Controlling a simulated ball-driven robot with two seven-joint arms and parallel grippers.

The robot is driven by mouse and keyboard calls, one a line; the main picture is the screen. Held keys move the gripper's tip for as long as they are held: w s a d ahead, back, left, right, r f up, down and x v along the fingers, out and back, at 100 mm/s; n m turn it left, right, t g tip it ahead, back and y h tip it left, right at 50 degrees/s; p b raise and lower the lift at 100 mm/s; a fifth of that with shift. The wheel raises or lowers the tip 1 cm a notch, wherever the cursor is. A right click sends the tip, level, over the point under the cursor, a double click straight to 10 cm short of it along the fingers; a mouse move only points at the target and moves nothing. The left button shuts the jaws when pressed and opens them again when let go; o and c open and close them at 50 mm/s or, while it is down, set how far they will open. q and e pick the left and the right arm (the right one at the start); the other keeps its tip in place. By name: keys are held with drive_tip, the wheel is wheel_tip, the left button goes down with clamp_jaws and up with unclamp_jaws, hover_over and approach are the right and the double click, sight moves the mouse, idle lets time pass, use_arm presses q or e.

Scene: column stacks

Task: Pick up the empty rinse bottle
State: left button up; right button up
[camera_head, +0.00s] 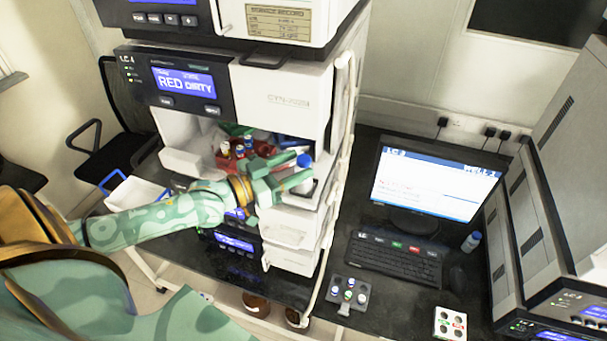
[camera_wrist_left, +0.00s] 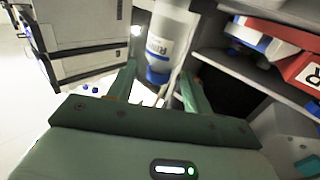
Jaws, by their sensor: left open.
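A white bottle with a blue cap (camera_head: 304,161) stands at the front right of the open compartment in the LC 4 stack. In the left wrist view the bottle (camera_wrist_left: 170,35) shows a label that seems to begin with "RIN"; its blue part (camera_wrist_left: 158,76) lies between the fingers. My left gripper (camera_head: 295,172) is open, with its fingertips at the bottle; the fingers hide part of it in the head view. The left wrist view shows the open fingers (camera_wrist_left: 158,85) on either side, with no clear contact. Whether the bottle is empty cannot be told. My right gripper is not in view.
Red trays (camera_head: 228,160) with small vials stand inside the compartment, left of the bottle. The stack's LC 4 display (camera_head: 184,84) reads "RED DIRTY".

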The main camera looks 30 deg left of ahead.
use_arm(q)
drive_tip(key=shift+x, duration=1.45)
drive_tip(key=c, duration=0.8)
drive_tip(key=shift+c, duration=0.2)
